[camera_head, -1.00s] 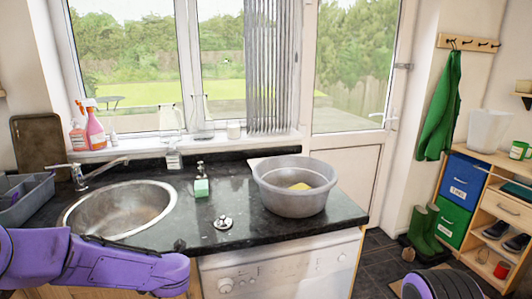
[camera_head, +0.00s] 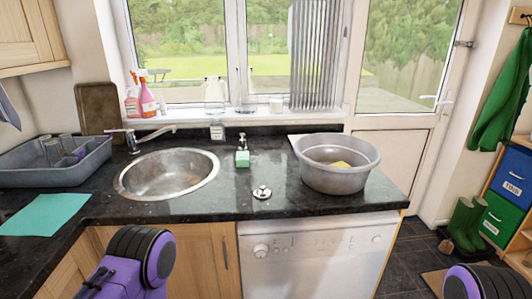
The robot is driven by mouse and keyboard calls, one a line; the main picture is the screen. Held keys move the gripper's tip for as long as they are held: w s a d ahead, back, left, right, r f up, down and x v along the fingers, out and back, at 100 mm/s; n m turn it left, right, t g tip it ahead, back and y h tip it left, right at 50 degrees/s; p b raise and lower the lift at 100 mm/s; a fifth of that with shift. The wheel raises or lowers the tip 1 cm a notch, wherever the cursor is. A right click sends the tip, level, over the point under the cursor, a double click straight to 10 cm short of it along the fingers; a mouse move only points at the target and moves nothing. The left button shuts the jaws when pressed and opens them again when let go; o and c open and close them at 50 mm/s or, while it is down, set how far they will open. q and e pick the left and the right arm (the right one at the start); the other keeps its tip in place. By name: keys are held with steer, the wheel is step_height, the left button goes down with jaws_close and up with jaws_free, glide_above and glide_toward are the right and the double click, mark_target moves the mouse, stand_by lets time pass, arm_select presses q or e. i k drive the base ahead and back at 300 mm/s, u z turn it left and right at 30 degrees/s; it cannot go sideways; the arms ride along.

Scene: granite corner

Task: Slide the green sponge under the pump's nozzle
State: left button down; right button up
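A small pump dispenser (camera_head: 242,141) stands on the dark counter just right of the sink, with its nozzle at the top. A pale green block (camera_head: 242,158) shows at its lower part; I cannot tell whether this is the green sponge in front of it or the bottle's own body. No other green sponge is clear. A yellow piece (camera_head: 341,165) lies in the grey basin. Only purple and black parts of my arms show at the bottom left and bottom right; neither gripper is in view.
The round steel sink (camera_head: 168,174) lies left of the pump, the grey basin (camera_head: 337,181) right. A metal plug-like piece (camera_head: 262,192) sits on the counter in front. A teal cloth (camera_head: 45,214) and a grey dish tub (camera_head: 55,175) are at left. The counter between pump and front edge is mostly clear.

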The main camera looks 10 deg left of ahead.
mark_target(242, 158)
steer(key=k, duration=0.95)
steer(key=u, duration=0.75)
steer(key=i, duration=1.55)
steer(key=z, duration=0.2)
